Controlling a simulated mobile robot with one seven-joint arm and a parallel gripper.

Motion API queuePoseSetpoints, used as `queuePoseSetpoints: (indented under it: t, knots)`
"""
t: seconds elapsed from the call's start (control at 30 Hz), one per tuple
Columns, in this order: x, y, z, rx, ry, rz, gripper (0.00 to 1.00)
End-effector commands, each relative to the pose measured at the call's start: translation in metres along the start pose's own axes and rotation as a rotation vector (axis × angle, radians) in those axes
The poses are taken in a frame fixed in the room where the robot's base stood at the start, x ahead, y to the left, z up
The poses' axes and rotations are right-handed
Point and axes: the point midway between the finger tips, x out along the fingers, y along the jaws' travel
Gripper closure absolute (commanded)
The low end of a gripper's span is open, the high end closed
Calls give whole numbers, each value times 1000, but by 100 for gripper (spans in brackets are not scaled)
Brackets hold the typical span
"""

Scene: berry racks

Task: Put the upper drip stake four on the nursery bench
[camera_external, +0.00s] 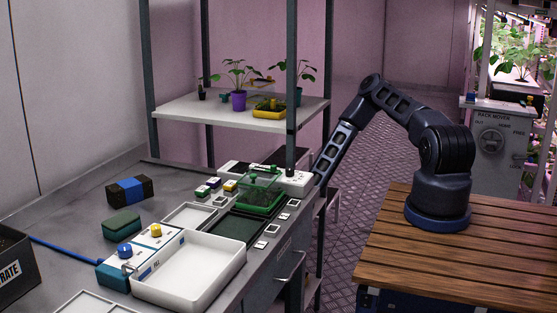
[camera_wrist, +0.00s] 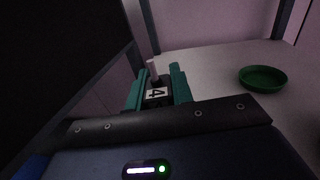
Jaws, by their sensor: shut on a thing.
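In the wrist view, my gripper (camera_wrist: 159,72) has its two teal fingers closed on a small black piece, drip stake four (camera_wrist: 157,94), with a white "4" label. A pale peg stands up from it between the fingers. A pale surface with a green dish (camera_wrist: 263,78) lies beyond, to the right. In the external view, my arm reaches down toward the right end of the grey bench (camera_external: 70,200), and my gripper and the stake are hidden there. I cannot tell whether the stake touches anything.
A white shelf (camera_external: 180,112) above the bench holds potted plants. Its dark post (camera_external: 292,70) stands near my arm. A green lidded tray (camera_external: 262,192), a white tray (camera_external: 190,272) and a dark block (camera_external: 130,189) crowd the bench. The bench's back left is clear.

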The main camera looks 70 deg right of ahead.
Motion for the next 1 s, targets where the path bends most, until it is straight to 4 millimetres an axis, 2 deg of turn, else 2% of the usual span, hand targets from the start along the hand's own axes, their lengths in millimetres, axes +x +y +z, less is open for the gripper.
queuePoseSetpoints:
  t: [0.1,0.37,0.57,0.8,1.0]
  knots:
    - [20,0,0,0,-1,0,98]
    - [35,0,0,-1,0,0,98]
    - [60,0,0,0,-1,0,98]
    - [58,0,-27,-1,1,0,98]
    - [57,0,-31,-1,0,0,98]
